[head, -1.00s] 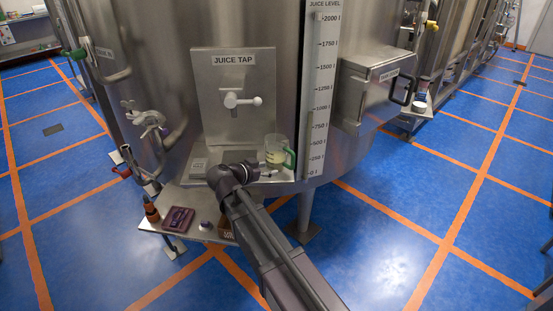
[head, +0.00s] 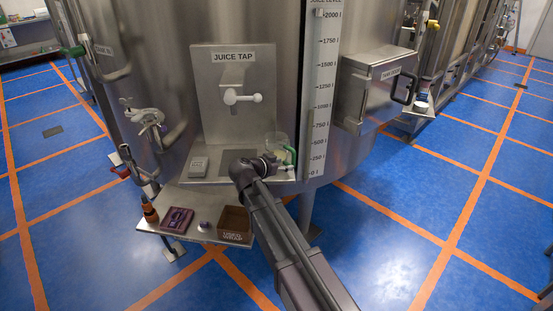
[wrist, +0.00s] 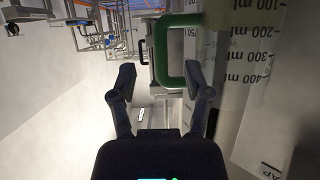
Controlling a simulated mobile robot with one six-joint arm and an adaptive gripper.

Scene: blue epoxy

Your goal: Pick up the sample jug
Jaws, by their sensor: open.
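The sample jug (head: 277,141) is a clear jug with a green handle, standing upright on the right end of the steel shelf under the juice tap. In the wrist view its clear wall (wrist: 235,75) with a millilitre scale fills the right side. The green handle (wrist: 162,50) is a loop just ahead of my fingertips. My gripper (wrist: 160,80) is open and empty, with the handle's near end lying across the gap towards the right finger. In the head view my gripper (head: 270,163) is beside the jug, and my wrist partly hides the jug's lower part.
The juice tap (head: 240,97) hangs above the shelf (head: 218,176). A small grey device (head: 199,166) sits at the shelf's left. Lower down are a purple tray (head: 177,220), a small pale item (head: 204,227) and a brown used-wrap box (head: 235,223).

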